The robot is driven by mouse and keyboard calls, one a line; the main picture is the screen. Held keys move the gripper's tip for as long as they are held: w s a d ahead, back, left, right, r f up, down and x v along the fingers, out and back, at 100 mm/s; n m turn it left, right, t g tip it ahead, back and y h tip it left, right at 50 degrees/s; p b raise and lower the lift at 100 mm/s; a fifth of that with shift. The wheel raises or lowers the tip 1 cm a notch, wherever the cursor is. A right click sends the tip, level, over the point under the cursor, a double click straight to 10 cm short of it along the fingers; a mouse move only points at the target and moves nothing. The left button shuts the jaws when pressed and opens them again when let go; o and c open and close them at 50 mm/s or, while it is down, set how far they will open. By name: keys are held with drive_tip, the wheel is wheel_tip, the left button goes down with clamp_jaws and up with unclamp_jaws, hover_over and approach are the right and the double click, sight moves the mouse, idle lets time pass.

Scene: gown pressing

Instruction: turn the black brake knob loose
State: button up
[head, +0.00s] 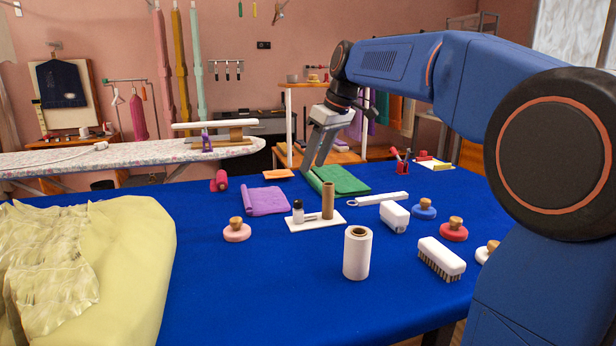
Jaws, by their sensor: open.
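A white base plate (316,224) lies on the blue table. It bears a brown upright cylinder (328,200) and, to its left, a small white post (298,216) with a black top (298,204). The black top looks like the black brake knob, but it is too small to be sure. A small brown bar lies between post and cylinder. My gripper (313,165) points down above and beyond the plate, in front of the green cloth's left end. Its two fingers are apart and hold nothing. It is clear of the knob.
A white roll (357,253) stands in front of the plate. A purple cloth (268,200), green cloth (345,180), white brush (441,259) and several wood-knobbed discs surround it. Yellow fabric (130,270) covers the left. Blue table (240,290) is bare at front centre.

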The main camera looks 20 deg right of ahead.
drive_tip(key=v, duration=0.4)
drive_tip(key=shift+r, duration=0.25)
drive_tip(key=shift+s, duration=0.15)
idle(0.4)
